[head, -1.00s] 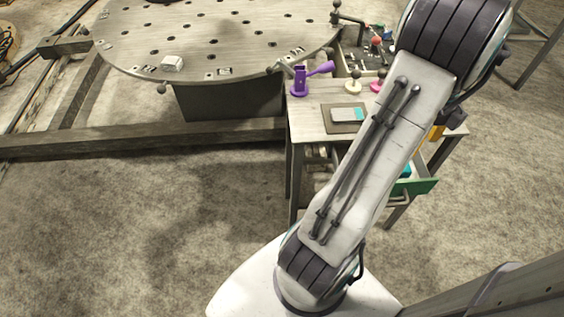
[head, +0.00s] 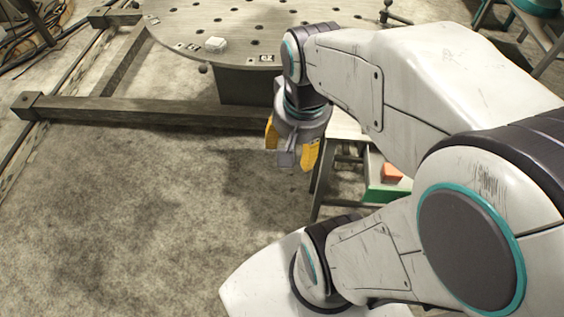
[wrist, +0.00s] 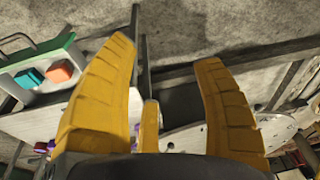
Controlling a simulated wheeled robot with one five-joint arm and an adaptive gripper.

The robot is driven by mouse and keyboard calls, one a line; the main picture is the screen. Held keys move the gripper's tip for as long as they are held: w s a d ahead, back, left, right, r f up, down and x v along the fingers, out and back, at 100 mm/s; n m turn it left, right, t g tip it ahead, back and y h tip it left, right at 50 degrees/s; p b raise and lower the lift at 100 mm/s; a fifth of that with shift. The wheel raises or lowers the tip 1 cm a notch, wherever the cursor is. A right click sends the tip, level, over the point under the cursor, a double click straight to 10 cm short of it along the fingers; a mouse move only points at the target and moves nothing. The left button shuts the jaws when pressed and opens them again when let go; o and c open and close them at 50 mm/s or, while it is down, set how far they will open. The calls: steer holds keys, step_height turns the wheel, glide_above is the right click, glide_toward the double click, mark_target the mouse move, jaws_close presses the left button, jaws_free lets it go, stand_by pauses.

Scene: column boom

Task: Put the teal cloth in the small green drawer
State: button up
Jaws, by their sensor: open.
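My gripper (head: 290,150) is open and empty, pointing down at the left edge of the small table (head: 345,128). Its yellow fingers stand apart in the wrist view (wrist: 165,55). The small green drawer (head: 376,192) sticks out from the table, to the right of my gripper. In the wrist view the drawer (wrist: 62,42) is pulled out at the upper left, with a teal block (wrist: 29,78) and an orange block (wrist: 60,73) inside. I cannot make out the teal cloth now; my arm covers most of the tabletop in the head view.
A dark beam (head: 150,110) runs along the floor. The floor at the left is clear. Purple things (wrist: 45,147) show at the wrist view's lower left.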

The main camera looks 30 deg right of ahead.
steer(key=s+a+n, duration=0.1)
steer(key=n, duration=0.1)
steer(key=a+n, duration=0.2)
steer(key=s+a+n, duration=0.1)
steer(key=n, duration=0.1)
steer(key=shift+s+a+f+n, duration=0.2)
steer(key=shift+s+a+n, duration=0.05)
steer(key=shift+s+n, duration=0.1)
